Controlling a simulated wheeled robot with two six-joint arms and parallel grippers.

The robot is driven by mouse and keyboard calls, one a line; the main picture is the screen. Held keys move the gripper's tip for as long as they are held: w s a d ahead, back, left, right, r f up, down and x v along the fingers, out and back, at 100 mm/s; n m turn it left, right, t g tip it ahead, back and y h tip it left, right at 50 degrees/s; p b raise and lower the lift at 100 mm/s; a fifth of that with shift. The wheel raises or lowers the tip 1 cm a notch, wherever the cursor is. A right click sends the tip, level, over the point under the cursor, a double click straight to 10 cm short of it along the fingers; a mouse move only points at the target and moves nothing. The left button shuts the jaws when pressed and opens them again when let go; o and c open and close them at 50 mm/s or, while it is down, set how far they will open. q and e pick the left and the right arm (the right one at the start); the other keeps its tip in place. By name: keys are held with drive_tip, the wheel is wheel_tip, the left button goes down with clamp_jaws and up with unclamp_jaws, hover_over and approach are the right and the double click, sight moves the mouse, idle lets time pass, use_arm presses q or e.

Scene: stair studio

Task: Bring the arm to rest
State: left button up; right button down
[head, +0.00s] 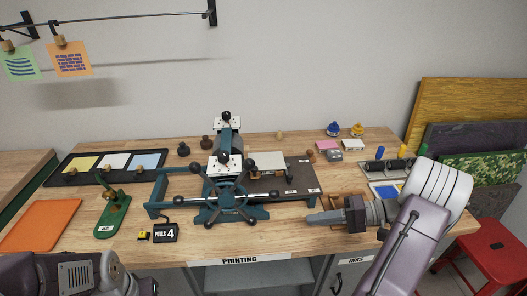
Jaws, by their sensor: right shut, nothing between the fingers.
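My right gripper (312,219) comes in from the lower right of the head view. Its fingers are shut and empty, pointing left over the front right part of the wooden workbench (215,246). It is right of the spoked wheel of the teal printing press (232,200). A small brown wooden item lies partly hidden behind the gripper. My left arm shows only as a link at the bottom left corner; its gripper is not visible.
A green hand tool (113,215), an orange sheet (40,225) and a black "PULLS 4" counter (165,233) are at the front left. A black tray (60,178) with coloured cards stands behind. Rollers (385,166) are at the right. A red stool (490,245) stands beside the bench.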

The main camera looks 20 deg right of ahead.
drive_tip(key=shift+w+a+r, duration=0.1)
drive_tip(key=shift+w+a, duration=0.05)
drive_tip(key=shift+a, duration=0.1)
drive_tip(key=a+r+n+g+p, duration=0.3)
drive_tip(key=a+r+n+g, duration=0.3)
drive_tip(key=a, duration=0.7)
drive_tip(key=s+a+f+n+g+h+p, duration=0.1)
drive_tip(key=s+a+n+g+h+p, duration=0.15)
drive_tip(key=s+a+g+h, duration=0.3)
drive_tip(key=s+d+f+t+h, duration=0.1)
drive_tip(key=s+f+t+h, duration=0.1)
drive_tip(key=s+f+h, duration=0.3)
drive_tip(key=w+d+f+m+t+h, duration=0.2)
drive_tip(key=w+d+m+t, duration=0.1)
drive_tip(key=d, duration=0.3)
drive_tip(key=shift+w+d+m+t, duration=0.2)
drive_tip(key=shift+w+m+t, duration=0.15)
drive_tip(key=shift+m+t, duration=0.4)
drive_tip(key=shift+h, duration=0.25)
